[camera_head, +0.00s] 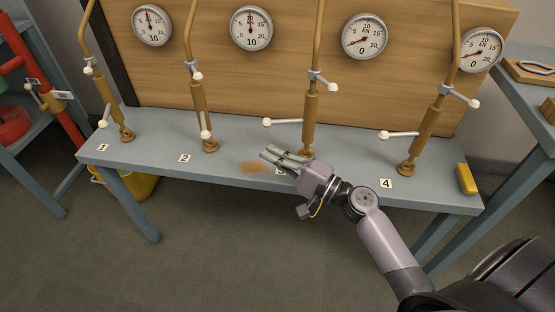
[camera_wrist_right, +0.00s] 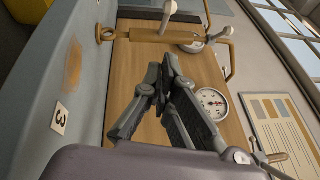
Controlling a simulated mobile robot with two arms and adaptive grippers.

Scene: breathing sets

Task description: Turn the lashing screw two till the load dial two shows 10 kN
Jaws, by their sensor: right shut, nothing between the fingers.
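Lashing screw two (camera_head: 199,100) is an ochre turnbuckle with white-knobbed levers, standing above the label 2 (camera_head: 184,158). Its lower lever hangs along the screw body. Load dial two (camera_head: 251,28) is the round dial right of its rod; its needle points straight up and the number under it reads 10. My right gripper (camera_head: 270,154) is shut and empty over the bench front, right of screw two and apart from it. In the right wrist view its fingers (camera_wrist_right: 163,80) are together. My left gripper is not in view.
The bench (camera_head: 235,172) also carries screw one (camera_head: 119,120), screw three (camera_head: 309,112) and screw four (camera_head: 425,130), whose levers stick out. Dial one (camera_head: 152,25) shows 10; dial three (camera_head: 364,36) shows 0. A brown patch (camera_head: 252,168) and yellow block (camera_head: 466,179) lie on the bench.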

